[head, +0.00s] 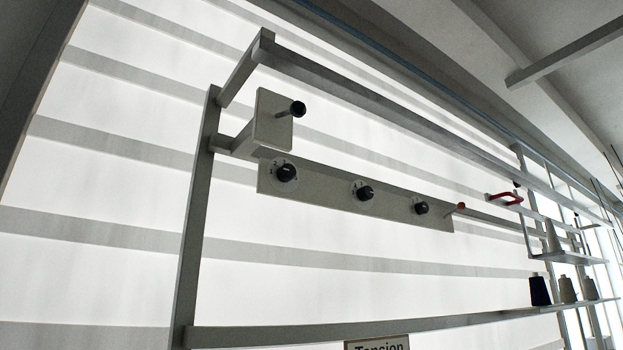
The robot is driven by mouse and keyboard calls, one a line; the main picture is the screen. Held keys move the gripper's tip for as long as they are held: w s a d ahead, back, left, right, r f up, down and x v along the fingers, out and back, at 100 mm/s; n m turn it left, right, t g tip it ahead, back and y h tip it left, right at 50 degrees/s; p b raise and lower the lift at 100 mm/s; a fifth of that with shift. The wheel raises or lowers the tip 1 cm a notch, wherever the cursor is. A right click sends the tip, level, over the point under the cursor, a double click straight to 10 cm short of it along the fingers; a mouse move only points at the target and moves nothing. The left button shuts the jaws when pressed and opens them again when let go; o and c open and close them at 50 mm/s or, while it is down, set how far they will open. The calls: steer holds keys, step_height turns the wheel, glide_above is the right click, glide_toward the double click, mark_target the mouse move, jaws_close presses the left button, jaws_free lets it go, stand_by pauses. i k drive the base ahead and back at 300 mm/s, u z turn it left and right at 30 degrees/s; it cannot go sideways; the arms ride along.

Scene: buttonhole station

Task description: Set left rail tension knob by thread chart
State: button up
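A pale rail plate (320,188) hangs on a grey frame in the head view. It carries three black knobs in a row. The left knob (286,172) sits on a white round dial; its setting is too small to read. The middle knob (364,192) and right knob (420,208) are farther along the plate. The top of a sign (377,346) reading "Tension" shows at the bottom edge; the rest is cut off. I cannot tell whether it is the thread chart. My gripper is not in view.
A square plate (272,118) with a black-tipped peg (297,109) stands above the left knob. A red-tipped peg (459,207) is at the rail's right end.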

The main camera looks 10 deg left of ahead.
mark_target(286, 173)
steer(key=z, duration=1.55)
steer(key=k, duration=1.15)
steer(key=u, duration=1.4)
steer(key=i, duration=0.5)
steer(key=z, duration=0.05)
